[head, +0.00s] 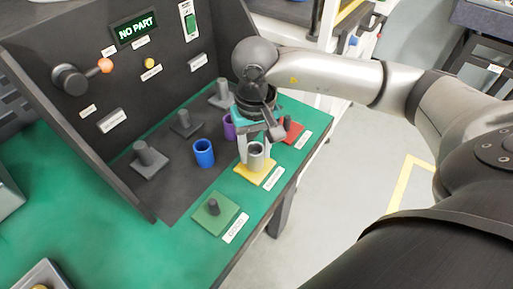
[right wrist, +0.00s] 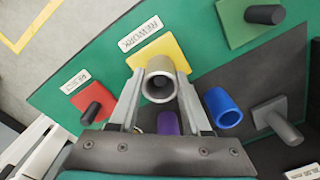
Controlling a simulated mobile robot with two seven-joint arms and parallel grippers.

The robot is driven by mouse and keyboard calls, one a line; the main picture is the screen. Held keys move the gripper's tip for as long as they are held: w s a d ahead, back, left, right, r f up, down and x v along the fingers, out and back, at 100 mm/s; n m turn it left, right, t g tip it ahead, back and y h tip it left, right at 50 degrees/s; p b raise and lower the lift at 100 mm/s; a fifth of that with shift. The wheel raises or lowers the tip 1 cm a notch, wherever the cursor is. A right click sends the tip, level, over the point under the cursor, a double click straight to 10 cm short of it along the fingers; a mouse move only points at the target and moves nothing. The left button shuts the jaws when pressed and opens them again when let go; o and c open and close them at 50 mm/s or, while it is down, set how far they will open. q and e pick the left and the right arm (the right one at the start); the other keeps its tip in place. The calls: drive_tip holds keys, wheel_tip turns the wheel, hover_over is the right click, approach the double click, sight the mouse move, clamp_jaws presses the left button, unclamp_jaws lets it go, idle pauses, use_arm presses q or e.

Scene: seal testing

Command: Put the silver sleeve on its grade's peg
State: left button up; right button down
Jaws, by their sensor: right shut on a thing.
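My right gripper (head: 252,140) is shut on the silver sleeve (head: 256,156), a short grey tube held at the yellow plate (head: 247,176). In the right wrist view the sleeve (right wrist: 160,80) sits between the two fingers, its open end facing the camera and its bore dark. The yellow plate (right wrist: 172,50) shows behind it, by a label reading REWORK. The plate's peg is hidden, and I cannot tell whether the sleeve is around it. A green plate with a dark peg (head: 214,207) and a red plate with a dark peg (head: 289,127) stand on either side. My left gripper is out of view.
A blue sleeve (head: 204,153) and a purple sleeve (head: 229,126) stand on the dark mat, close to my right gripper. Grey posts on square bases (head: 150,160) stand near the dark panel, whose display (head: 135,29) reads NO PART.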

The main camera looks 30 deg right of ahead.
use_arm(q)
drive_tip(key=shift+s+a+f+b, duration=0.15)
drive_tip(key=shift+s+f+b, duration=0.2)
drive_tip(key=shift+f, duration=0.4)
use_arm(e)
drive_tip(key=shift+d+f, duration=0.4)
drive_tip(key=shift+f, duration=0.15)
drive_tip(key=c, duration=0.5)
unclamp_jaws()
drive_tip(key=shift+s, duration=0.1)
drive_tip(key=shift+o, duration=1.1)
drive_tip(key=shift+a, duration=0.1)
drive_tip(key=r+p, duration=0.2)
drive_tip(key=r, duration=0.1)
drive_tip(key=r+p, duration=0.2)
drive_tip(key=r, duration=0.1)
drive_tip(key=r+p, duration=0.1)
drive_tip(key=r, duration=0.2)
drive_tip(key=shift+a+p, duration=0.35)
drive_tip(key=shift+p, duration=0.05)
drive_tip(key=shift+r, duration=0.3)
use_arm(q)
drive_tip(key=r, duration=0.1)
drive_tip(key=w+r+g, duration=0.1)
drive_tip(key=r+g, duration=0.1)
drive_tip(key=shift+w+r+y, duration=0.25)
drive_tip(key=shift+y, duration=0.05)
